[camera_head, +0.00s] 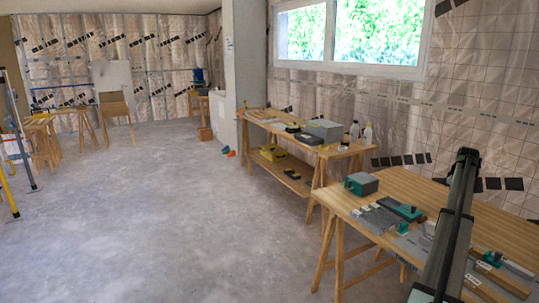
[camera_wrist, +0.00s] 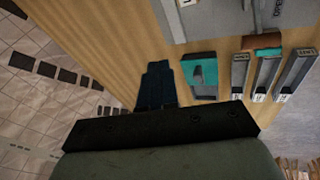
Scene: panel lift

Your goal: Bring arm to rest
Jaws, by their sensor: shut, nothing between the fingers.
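In the wrist view my gripper (camera_wrist: 157,68) shows as dark fingers closed together, with nothing between them. It is over the wooden workbench (camera_wrist: 130,22), near its edge on the wall side. A teal tool (camera_wrist: 199,77) lies on the bench just right of the fingertips, apart from them as far as I can see. In the head view the same kind of workbench (camera_head: 405,184) stands at the right. I cannot make out the fingers there.
Several grey boxed tools (camera_wrist: 266,72) lie in a row right of the teal tool. In the head view, a teal-and-grey box (camera_head: 361,184) sits at the bench's left corner. A second bench (camera_head: 265,125) with a grey case (camera_head: 325,130) stands behind. The concrete floor (camera_head: 150,215) at left is clear.

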